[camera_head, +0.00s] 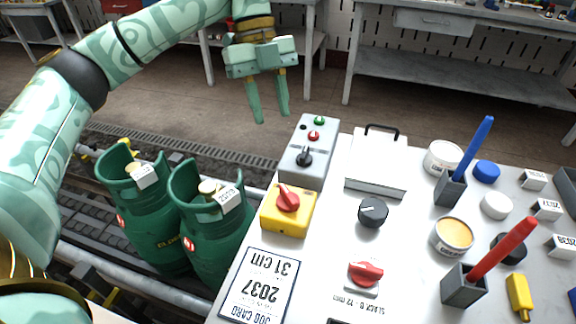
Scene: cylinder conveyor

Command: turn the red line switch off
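A red rotary switch (288,198) sits on a yellow box (284,222) at the table's left edge. A second red knob (365,273) is on a small pale plate further forward on the table. The frame does not tell which of the two is the line switch. My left gripper (272,117) hangs above and behind the yellow box, beyond the grey control box. Its two fingers point down, apart, with nothing between them. It touches neither red knob. My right gripper is out of view.
A grey control box (309,147) with a black knob and small buttons stands behind the yellow box. Green cylinders (212,232) stand on the conveyor (83,215) at left. A black dial (373,211), tins and upright blue and red markers occupy the table to the right.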

